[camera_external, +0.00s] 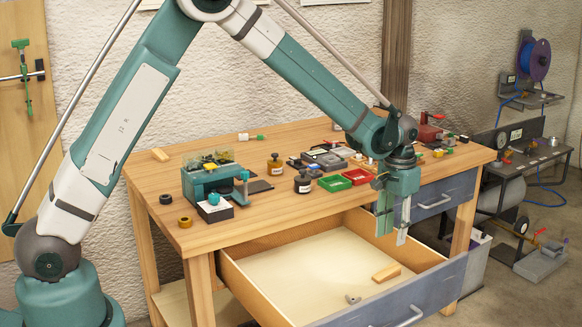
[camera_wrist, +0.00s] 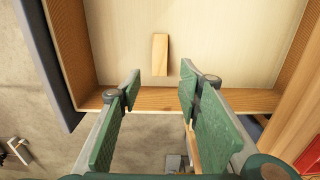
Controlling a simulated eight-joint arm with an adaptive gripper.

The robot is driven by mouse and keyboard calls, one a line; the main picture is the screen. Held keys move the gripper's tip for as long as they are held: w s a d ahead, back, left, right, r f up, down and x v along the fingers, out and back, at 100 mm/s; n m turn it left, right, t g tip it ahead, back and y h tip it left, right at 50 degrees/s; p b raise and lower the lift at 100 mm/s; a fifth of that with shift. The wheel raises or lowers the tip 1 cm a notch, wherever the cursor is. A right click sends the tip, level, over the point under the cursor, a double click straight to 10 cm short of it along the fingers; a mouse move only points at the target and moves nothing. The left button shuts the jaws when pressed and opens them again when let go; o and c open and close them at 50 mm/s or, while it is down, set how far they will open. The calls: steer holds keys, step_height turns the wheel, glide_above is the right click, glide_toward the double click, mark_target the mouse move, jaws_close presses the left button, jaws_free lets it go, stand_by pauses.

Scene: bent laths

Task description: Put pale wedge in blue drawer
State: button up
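A pale wooden wedge-like block (camera_external: 386,273) lies on the floor of the open lower drawer, towards its right side. The wrist view shows it too (camera_wrist: 160,54), beyond the fingertips. The drawer has a pale floor, wooden walls and a blue-grey front (camera_external: 400,301). In the wrist view, its wooden side wall (camera_wrist: 170,97) runs below the block. My gripper (camera_external: 391,239) points down above the drawer's right part, apart from the block. Its green fingers (camera_wrist: 161,82) are spread, with nothing between them.
Another tan block (camera_external: 161,154) lies on the tabletop at the left. Bottles, red and green trays and a teal device (camera_external: 207,184) crowd the tabletop.

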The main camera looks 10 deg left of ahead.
steer(key=w+a+r+n+t, duration=0.1)
steer(key=a+r, duration=0.7)
steer(key=a, duration=0.4)
steer(key=w+a+r+n+t+h, duration=0.1)
steer(key=a+r+n, duration=0.1)
steer(key=a+r, duration=0.75)
steer(key=w+a+r+n+t, duration=0.1)
steer(key=a+r, duration=0.4)
steer(key=a, duration=1)
steer(key=s+a+r+n+t, duration=0.15)
steer(key=s+a, duration=0.25)
steer(key=a, duration=0.4)
steer(key=s+a+r+n, duration=0.1)
steer(key=s+a+r, duration=0.25)
steer(key=a, duration=0.45)
steer(key=s+a+f+n+t+y, duration=0.1)
steer(key=s+a+f+n+t, duration=0.1)
steer(key=s+a, duration=1)
steer(key=shift+s+a+f+t, duration=0.35)
steer(key=shift+a+f, duration=0.35)
steer(key=shift+a, duration=0.15)
